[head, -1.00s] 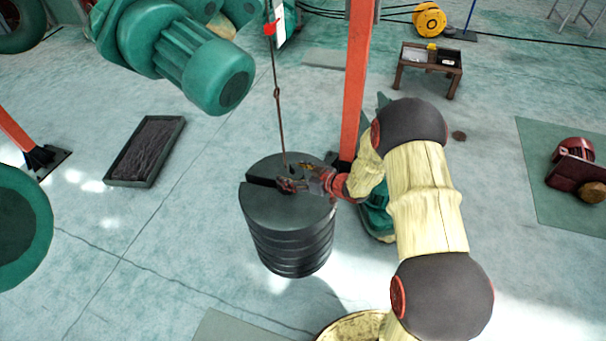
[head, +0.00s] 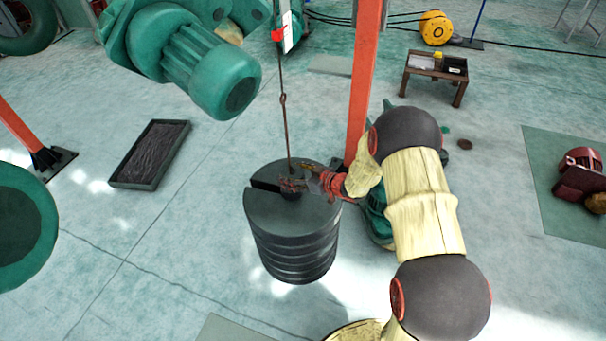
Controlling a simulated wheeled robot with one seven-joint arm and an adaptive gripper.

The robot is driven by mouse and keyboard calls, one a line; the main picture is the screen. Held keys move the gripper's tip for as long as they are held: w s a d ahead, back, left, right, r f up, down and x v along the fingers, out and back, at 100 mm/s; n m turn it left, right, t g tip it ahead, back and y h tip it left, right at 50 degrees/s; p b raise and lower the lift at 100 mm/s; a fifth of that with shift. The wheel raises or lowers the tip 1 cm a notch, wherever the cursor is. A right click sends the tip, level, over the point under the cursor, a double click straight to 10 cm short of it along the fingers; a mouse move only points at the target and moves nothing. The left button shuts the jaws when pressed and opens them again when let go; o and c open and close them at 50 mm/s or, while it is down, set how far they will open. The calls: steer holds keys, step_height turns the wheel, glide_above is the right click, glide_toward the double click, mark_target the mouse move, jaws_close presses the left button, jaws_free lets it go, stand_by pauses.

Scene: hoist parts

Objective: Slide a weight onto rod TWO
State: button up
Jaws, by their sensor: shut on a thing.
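A stack of dark, round slotted weights (head: 292,245) is in the middle of the head view. The top weight (head: 285,217) has a slot running from its left edge to its middle. A thin rusty rod (head: 284,125) comes down from above to the top of the stack. A red piece and a white tag (head: 287,32) are near the rod's upper part; no number is readable. My gripper (head: 291,186) reaches in from the right at the middle of the top weight. It is shut, seemingly on the top weight, but its fingertips are small and partly hidden.
An orange post (head: 363,85) stands close behind my gripper. A green motor (head: 205,65) is at upper left. A dark tray (head: 150,154) lies on the floor at left, and a small table (head: 435,72) stands at back right.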

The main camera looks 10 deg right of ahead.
steer(key=shift+w+r, duration=0.3)
steer(key=shift+w, duration=0.4)
steer(key=shift+w+a, duration=0.1)
steer(key=shift+w, duration=0.1)
steer(key=shift+f+b, duration=0.7)
steer(key=shift+f, duration=0.35)
steer(key=shift+f, duration=0.35)
steer(key=shift+f+b, duration=0.3)
steer(key=shift+f, duration=0.05)
stand_by(0.7)
